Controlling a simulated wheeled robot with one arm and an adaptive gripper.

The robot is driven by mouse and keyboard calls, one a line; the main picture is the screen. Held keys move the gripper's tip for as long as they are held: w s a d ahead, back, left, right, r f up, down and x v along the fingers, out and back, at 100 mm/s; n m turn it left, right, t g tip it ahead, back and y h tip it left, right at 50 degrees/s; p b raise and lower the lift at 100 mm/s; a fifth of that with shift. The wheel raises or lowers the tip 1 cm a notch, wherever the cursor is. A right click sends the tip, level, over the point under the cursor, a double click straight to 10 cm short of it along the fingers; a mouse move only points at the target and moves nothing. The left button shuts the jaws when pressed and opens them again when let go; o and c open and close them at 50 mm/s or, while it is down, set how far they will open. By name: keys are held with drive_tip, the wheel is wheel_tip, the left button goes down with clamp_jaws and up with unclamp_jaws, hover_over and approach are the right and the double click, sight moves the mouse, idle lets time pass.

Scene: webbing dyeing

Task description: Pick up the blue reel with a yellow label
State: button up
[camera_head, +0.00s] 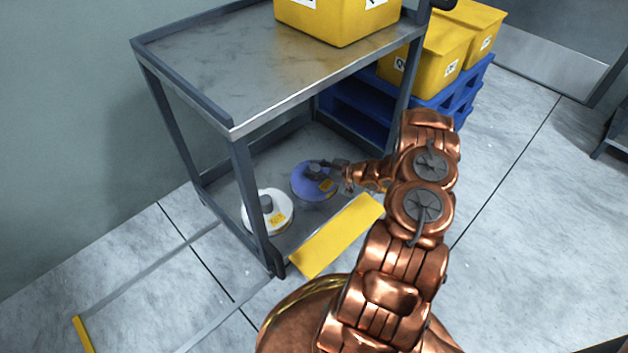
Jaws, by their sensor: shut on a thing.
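The blue reel (309,184) with a small yellow label lies flat on the lower shelf (290,152) of a grey metal cart. My gripper (318,167) reaches in from the right and is shut on the blue reel at its raised middle. The fingers are small and dark in this view and partly hide the reel's hub. The reel looks level; I cannot tell whether it touches the shelf. A white reel (256,216) with a yellow label stands to its left on the same shelf, near the front cart post.
The cart's top shelf (215,75) is above the reels and carries a yellow bin (340,22). A front post (252,205) stands left of my arm. A yellow panel (335,236) lies along the lower shelf's front. Yellow bins on a blue pallet (462,98) are behind. Floor at right is clear.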

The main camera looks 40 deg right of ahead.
clamp_jaws()
drive_tip(key=shift+r, duration=0.15)
idle(0.4)
